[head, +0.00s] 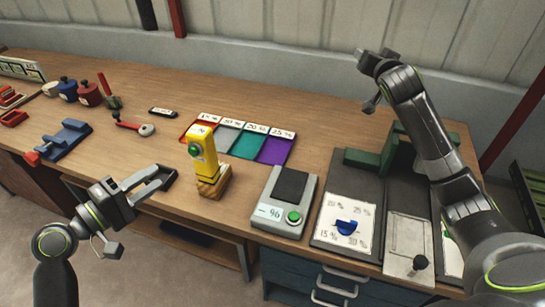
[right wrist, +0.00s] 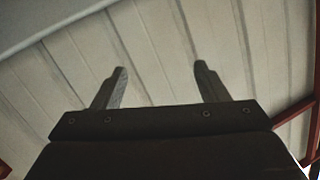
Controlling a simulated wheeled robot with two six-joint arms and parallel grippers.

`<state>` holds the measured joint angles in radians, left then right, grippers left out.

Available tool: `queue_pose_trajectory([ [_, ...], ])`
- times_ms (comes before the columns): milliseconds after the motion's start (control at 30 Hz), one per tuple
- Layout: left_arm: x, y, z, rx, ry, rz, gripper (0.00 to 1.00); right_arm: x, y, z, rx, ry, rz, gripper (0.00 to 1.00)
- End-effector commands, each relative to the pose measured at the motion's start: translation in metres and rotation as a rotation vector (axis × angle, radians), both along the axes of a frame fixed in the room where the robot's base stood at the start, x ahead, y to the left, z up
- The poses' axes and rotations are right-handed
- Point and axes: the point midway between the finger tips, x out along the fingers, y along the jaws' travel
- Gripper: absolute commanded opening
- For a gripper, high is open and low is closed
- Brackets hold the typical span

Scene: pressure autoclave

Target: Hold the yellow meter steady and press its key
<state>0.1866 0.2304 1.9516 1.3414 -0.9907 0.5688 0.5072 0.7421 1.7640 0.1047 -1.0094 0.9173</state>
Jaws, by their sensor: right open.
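The yellow meter (head: 203,155) stands upright on a wooden block (head: 213,182) near the front edge of the bench. A green round key (head: 194,150) shows on its front, with a small pale display on top. My left gripper (head: 168,176) is open and empty, with its fingers just left of the meter and apart from it. My right gripper (head: 364,58) is raised high at the right, over the back of the bench. In the right wrist view its open fingers (right wrist: 160,85) have only the wall beyond them.
Colored cards (head: 243,141) with percent labels lie behind the meter. A blue clamp (head: 65,138) and red tools lie at the left.

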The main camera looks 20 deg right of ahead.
Motion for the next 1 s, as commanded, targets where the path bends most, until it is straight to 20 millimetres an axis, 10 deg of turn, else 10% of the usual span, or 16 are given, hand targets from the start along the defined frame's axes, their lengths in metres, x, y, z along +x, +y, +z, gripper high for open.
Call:
queue_pose_trajectory([
  [300,0.000,0.000,0.000,0.000,0.000,0.000,0.36,0.041,0.183,0.011,0.787,-0.123,0.321,0.67],
  [600,0.000,0.000,0.000,0.000,0.000,0.000,0.36,0.022,0.341,0.042,1.583,-0.003,0.580,0.67],
  [1000,0.000,0.000,0.000,0.000,0.000,0.000,0.36,-0.071,0.333,-0.105,2.302,0.510,0.300,0.67],
])
